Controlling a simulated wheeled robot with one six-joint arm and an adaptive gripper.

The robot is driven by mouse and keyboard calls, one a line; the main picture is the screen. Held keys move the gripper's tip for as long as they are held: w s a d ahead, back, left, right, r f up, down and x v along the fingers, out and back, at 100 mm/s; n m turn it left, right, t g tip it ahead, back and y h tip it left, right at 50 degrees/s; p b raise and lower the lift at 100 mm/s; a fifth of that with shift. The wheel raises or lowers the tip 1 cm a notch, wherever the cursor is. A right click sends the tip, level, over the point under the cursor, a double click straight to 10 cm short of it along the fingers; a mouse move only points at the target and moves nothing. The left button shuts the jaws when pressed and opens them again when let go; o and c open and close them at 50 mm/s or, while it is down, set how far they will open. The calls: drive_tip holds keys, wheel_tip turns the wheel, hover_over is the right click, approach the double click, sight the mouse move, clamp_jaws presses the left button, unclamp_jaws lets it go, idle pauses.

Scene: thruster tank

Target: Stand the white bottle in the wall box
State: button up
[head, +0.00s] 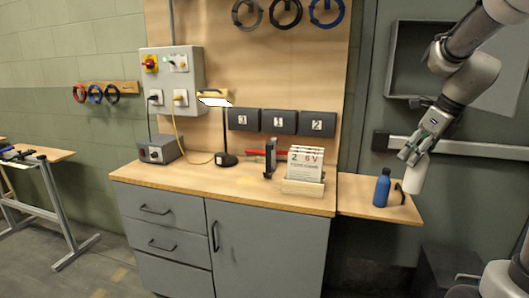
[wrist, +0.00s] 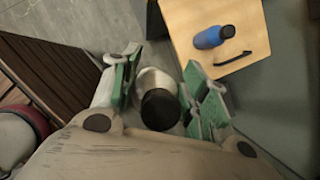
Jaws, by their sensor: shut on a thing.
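The white bottle (head: 415,178) hangs from my gripper (head: 412,155), above the right end of the small wooden side shelf in the head view. In the wrist view, the bottle (wrist: 154,82) has a black cap and sits between the green-padded fingers of my gripper (wrist: 160,72), which is shut on it. The bottle looks slightly tilted in the head view. The wall box (head: 406,62) is a grey open-fronted box high on the wall at the right. My arm covers its right part, so its full inside is hidden.
A blue bottle (head: 382,187) with a dark cap stands on the side shelf (head: 350,207), beside a small black curved object (wrist: 232,60). A pale horizontal bar (head: 480,149) runs along the wall under the wall box. A wooden-topped workbench (head: 185,178) with several items stands left.

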drive_tip(key=w+a+f+n+g+h, duration=0.1)
drive_tip(key=a+f+n+g, duration=0.1)
drive_tip(key=f+n, duration=0.7)
drive_tip(key=w+a+f+n+g, duration=0.1)
drive_tip(key=a+f+n+g, duration=0.2)
drive_tip(key=f+n, duration=0.7)
drive_tip(key=w+a+f+n+g+h, duration=0.1)
drive_tip(key=a+f+n+g, duration=0.2)
drive_tip(key=a+f+n, duration=0.3)
wheel_tip(320, 180, down, 4)
drive_tip(key=n, duration=0.3)
drive_tip(key=shift+a+n+h, duration=0.25)
drive_tip(key=shift+n+h, duration=0.05)
drive_tip(key=shift+n, duration=0.1)
drive_tip(key=shift+a, duration=0.1)
